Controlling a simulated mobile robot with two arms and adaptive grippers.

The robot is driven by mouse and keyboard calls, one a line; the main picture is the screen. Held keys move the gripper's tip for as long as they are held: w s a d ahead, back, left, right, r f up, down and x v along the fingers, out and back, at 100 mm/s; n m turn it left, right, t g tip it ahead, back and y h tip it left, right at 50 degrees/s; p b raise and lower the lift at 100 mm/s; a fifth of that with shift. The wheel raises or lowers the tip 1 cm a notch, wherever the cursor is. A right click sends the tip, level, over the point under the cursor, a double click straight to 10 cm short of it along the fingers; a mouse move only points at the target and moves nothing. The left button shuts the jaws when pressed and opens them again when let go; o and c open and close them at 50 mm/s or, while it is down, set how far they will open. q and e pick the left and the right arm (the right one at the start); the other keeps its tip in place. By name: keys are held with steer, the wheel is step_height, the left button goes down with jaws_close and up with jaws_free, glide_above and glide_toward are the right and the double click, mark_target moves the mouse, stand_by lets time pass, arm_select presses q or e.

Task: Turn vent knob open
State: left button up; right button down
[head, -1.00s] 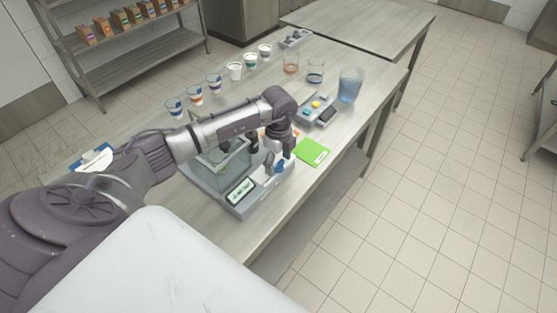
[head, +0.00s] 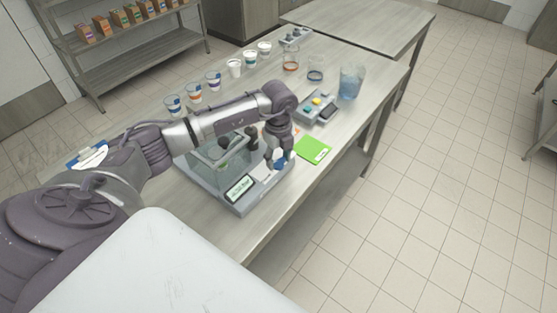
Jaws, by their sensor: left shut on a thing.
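The cup filler (head: 225,191) is a grey machine on the steel table, with a clear box (head: 208,153) on top and a lit display (head: 240,188) at its front. My left gripper (head: 276,160) points down over the right side of the machine. It is shut on a small blue part, which I take to be the vent knob (head: 281,164). The fingers and wrist hide much of the knob, so its exact turn angle cannot be read. My right gripper is not in view.
A green card (head: 312,150) lies just right of the machine. Behind it stand a small button box (head: 317,107) and a jug of blue liquid (head: 350,81). Several cups (head: 194,93) line the table's far left edge. A blue clipboard (head: 88,157) lies at the left.

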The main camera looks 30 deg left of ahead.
mark_target(278, 160)
arm_select(q)
steer(key=m+b, duration=0.2)
steer(key=m, duration=0.2)
steer(key=shift+f+m+b, duration=0.1)
steer(key=shift+m+b, duration=0.2)
steer(key=shift+b, duration=0.1)
steer(key=m+b, duration=0.2)
steer(key=m, duration=0.1)
steer(key=shift+m, duration=0.4)
steer(key=m+b, duration=0.2)
steer(key=m, duration=0.1)
steer(key=shift+m+b, duration=0.95)
steer(key=shift+m, duration=0.65)
steer(key=shift+r, duration=0.2)
steer(key=o, duration=1.2)
steer(key=shift+c, duration=0.2)
step_height(278, 160, up, 12)
